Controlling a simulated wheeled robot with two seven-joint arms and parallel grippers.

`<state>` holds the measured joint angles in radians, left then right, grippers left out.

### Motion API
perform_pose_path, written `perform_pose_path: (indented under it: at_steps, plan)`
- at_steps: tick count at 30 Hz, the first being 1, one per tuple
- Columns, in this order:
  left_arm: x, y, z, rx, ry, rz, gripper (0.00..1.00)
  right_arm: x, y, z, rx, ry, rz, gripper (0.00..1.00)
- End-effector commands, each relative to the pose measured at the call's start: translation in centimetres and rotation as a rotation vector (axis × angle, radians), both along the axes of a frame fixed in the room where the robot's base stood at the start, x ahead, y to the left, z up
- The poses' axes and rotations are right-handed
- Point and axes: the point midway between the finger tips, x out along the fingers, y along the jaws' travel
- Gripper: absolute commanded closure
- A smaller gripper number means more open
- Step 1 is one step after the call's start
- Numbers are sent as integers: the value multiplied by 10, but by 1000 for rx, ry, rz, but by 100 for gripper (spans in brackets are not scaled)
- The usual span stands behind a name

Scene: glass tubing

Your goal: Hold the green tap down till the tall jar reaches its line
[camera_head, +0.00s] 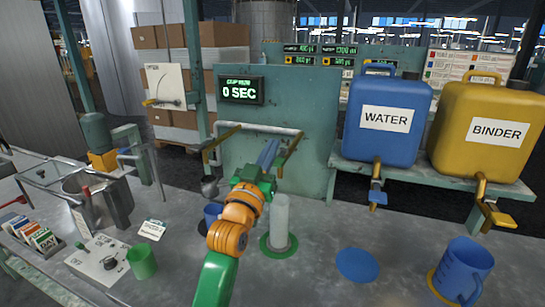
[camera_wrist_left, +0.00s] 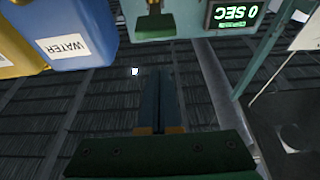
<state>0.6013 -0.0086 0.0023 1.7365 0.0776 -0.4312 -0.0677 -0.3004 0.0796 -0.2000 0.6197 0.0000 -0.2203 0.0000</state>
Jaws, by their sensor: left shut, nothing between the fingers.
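The tall jar (camera_head: 281,222) is a pale upright cylinder on a green ring (camera_head: 265,245) on the bench; its line and fill level are too small to make out. A green flap under a brass piece, which looks like the green tap (camera_wrist_left: 154,25), shows at the top of the left wrist view, apart from my fingertips. In the head view my gripper hides most of that spot, beside a brass spout (camera_head: 291,148). My left gripper (camera_head: 268,153) has its blue fingers together and empty, above and behind the jar. It also shows in the left wrist view (camera_wrist_left: 159,75).
A timer display (camera_head: 241,90) reads 0 SEC. The blue WATER container (camera_head: 386,145) and yellow BINDER container (camera_head: 485,135) stand on a shelf at right. A blue jug (camera_head: 460,272), green cup (camera_head: 142,262) and dark blue cup (camera_head: 212,213) stand on the bench. A blue disc (camera_head: 357,265) lies bare.

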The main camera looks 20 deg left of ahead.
Motion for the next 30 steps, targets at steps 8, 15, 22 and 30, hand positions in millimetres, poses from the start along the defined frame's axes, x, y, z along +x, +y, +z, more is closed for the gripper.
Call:
perform_pose_path:
  at_steps: [8, 15, 22, 30]
  plan:
    - [10, 0, -30, 1, 3, 0, 100, 0, 0, 7, 0, -1, 0, 50]
    - [10, 0, -37, 0, 0, -1, 100, 0, 0, 7, 0, -1, 0, 50]
    - [10, 0, -39, 1, -4, 0, 100, 1, 0, 4, 0, -1, 0, 50]
    - [11, 0, -69, -4, -169, 1, 100, 1, 0, -74, 0, -1, 0, 50]
